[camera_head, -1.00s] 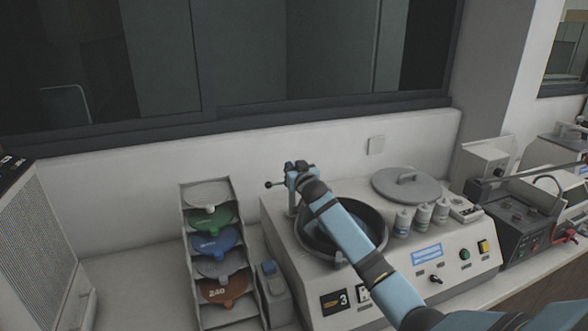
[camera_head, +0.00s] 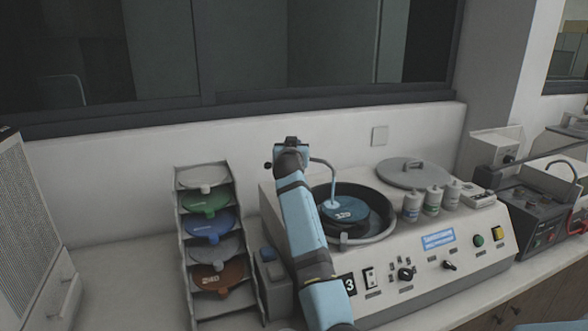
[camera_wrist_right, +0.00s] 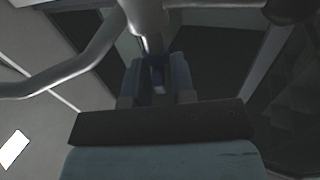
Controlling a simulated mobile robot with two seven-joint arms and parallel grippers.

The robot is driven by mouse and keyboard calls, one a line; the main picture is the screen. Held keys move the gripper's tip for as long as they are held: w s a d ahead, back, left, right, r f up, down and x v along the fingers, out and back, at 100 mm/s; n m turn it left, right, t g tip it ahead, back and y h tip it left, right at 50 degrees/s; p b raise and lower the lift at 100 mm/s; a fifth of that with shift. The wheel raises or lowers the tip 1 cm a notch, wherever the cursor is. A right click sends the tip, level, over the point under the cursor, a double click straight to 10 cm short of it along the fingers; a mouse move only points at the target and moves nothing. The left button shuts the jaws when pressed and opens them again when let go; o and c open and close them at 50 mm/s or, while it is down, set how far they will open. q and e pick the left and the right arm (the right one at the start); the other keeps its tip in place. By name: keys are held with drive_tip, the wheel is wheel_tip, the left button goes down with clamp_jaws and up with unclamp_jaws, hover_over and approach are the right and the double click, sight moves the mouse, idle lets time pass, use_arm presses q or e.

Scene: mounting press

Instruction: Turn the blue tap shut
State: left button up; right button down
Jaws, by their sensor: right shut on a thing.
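The tap stands at the back left of the polishing machine. Its curved metal spout (camera_head: 327,166) reaches over the bowl, and a pale blue streak shows below its end. My right gripper (camera_head: 291,146) is at the top of the tap and hides most of its handle in the head view. In the right wrist view, my right gripper (camera_wrist_right: 158,78) is shut on the blue tap handle (camera_wrist_right: 157,62), of which only a dark blue bit shows between the fingers. My left gripper is not in view.
The black bowl (camera_head: 379,198) holds a blue disc (camera_head: 349,214). Several bottles (camera_head: 433,201) and a grey lid (camera_head: 414,174) stand right of it. A rack of coloured discs (camera_head: 184,252) stands left of my arm. The wall is close behind the tap.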

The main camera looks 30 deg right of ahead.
use_arm(q)
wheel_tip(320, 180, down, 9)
drive_tip(key=b, duration=1)
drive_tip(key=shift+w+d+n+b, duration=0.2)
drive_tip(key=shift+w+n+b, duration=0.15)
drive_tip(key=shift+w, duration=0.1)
use_arm(e)
drive_tip(key=shift+w+a+m+g+h, duration=0.1)
drive_tip(key=shift+w+m+g+h, duration=0.2)
drive_tip(key=shift+m+g+h, duration=1.55)
drive_tip(key=shift+w+a+m+g+h, duration=0.1)
drive_tip(key=shift+w+m+g+h, duration=0.3)
drive_tip(key=shift+m+g, duration=2.8)
drive_tip(key=shift+w+a+m+g+h, duration=0.15)
drive_tip(key=shift+m+g+h, duration=1.1)
drive_tip(key=shift+g, duration=2.5)
use_arm(q)
drive_tip(key=shift+p, duration=0.3)
use_arm(e)
drive_tip(key=shift+m+g, duration=0.4)
drive_tip(key=shift+g, duration=0.2)
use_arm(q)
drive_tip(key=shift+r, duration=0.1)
use_arm(e)
drive_tip(key=shift+f, duration=0.1)
drive_tip(key=c, duration=1.2)
unclamp_jaws()
drive_tip(key=shift+d, duration=0.1)
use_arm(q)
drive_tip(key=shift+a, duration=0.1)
